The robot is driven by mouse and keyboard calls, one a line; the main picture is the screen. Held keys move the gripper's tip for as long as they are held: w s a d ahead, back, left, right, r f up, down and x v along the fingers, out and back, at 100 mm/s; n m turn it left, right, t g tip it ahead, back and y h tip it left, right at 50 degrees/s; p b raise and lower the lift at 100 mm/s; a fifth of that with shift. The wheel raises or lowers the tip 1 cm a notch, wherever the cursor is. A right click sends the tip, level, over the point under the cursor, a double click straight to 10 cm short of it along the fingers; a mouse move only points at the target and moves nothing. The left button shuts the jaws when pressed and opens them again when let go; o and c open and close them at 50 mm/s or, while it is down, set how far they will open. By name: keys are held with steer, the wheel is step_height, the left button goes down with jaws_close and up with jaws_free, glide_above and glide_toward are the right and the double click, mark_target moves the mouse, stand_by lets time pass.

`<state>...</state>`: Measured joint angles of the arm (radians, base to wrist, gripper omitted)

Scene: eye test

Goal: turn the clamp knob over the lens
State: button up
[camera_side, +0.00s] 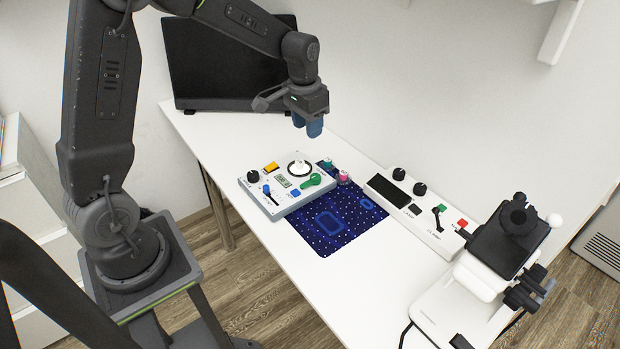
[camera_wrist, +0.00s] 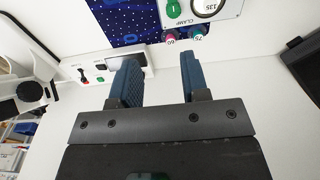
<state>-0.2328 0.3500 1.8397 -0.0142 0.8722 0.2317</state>
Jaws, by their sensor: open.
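The lens (camera_side: 299,168) is a pale round disc on top of a light grey panel box (camera_side: 285,206). The clamp knob (camera_side: 312,181) is green and sits on the box beside the lens. In the wrist view the green knob (camera_wrist: 173,9) shows at the top edge near the word CLAMP, next to a round face marked 135 (camera_wrist: 207,5), partly cut off. My gripper (camera_side: 314,128) hangs above the table, beyond the box and apart from it. In the wrist view its two blue fingers (camera_wrist: 158,62) are spread with nothing between them.
Small pink (camera_side: 343,177) and teal (camera_side: 327,163) pieces stand beside the box. A dark blue patterned mat (camera_side: 360,222) lies in front. A white control strip (camera_side: 408,216) and a microscope-like device (camera_side: 510,240) stand right. A black screen (camera_side: 215,60) stands behind.

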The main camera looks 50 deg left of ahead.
steer(key=g, duration=0.1)
glide_above(310, 181)
step_height(310, 181, down, 6)
step_height(310, 181, down, 14)
steer(key=shift+r, duration=0.1)
steer(key=shift+s, duration=0.1)
steer(key=c, duration=0.6)
